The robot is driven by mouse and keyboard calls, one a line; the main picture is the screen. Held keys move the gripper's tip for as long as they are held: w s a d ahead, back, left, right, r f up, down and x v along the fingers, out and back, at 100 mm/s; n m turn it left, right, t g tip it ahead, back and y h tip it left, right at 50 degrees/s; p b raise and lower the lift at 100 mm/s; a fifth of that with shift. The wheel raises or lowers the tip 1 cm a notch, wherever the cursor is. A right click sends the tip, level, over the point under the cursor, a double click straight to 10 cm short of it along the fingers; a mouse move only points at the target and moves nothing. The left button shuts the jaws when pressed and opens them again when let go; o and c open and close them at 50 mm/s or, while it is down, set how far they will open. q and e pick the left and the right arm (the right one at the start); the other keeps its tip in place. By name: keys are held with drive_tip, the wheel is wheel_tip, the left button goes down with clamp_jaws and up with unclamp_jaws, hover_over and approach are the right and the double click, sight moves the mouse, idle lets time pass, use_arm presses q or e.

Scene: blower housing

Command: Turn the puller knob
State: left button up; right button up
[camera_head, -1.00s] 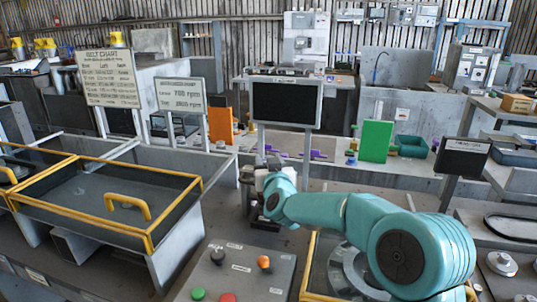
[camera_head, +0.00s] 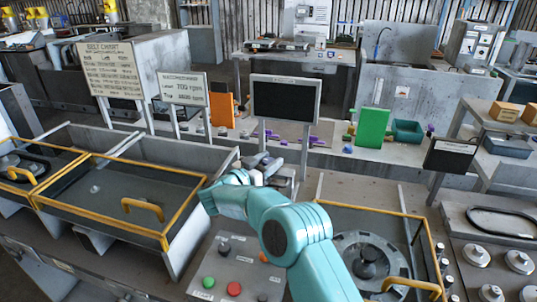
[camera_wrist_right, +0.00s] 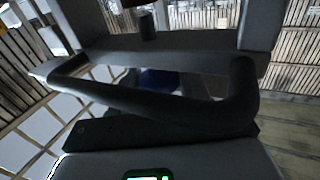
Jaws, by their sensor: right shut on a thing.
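My right gripper (camera_head: 262,166) is at the end of the teal arm, over the bench below the dark monitor, in the head view. It is shut; small parts at its tip overlap, so its grip on the puller knob is hard to make out. In the right wrist view, a dark blue rounded thing (camera_wrist_right: 158,79), apparently the knob, shows behind a dark bar and is partly hidden. A grey block (camera_head: 285,180) stands just right of the gripper in the head view. My left gripper is not in view.
A yellow-edged bin (camera_head: 100,222) stands to the left. A control panel (camera_head: 243,255) with green and red buttons lies in front, partly under my arm. A yellow-edged housing with a round hub (camera_head: 367,262) is at right. The monitor (camera_head: 285,100) stands behind the gripper.

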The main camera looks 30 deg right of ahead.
drive_tip(key=shift+r+m+g+p, duration=0.1)
drive_tip(key=shift+m+g+p, duration=0.5)
drive_tip(key=shift+g, duration=0.4)
drive_tip(key=shift+m+g+h, duration=0.3)
drive_tip(key=shift+g, duration=0.1)
drive_tip(key=o, duration=1)
drive_tip(key=shift+c, duration=0.2)
wheel_tip(320, 180, up, 12)
wheel_tip(320, 180, up, 8)
drive_tip(key=p, duration=0.4)
hover_over(269, 160)
drive_tip(key=shift+s+a, duration=0.1)
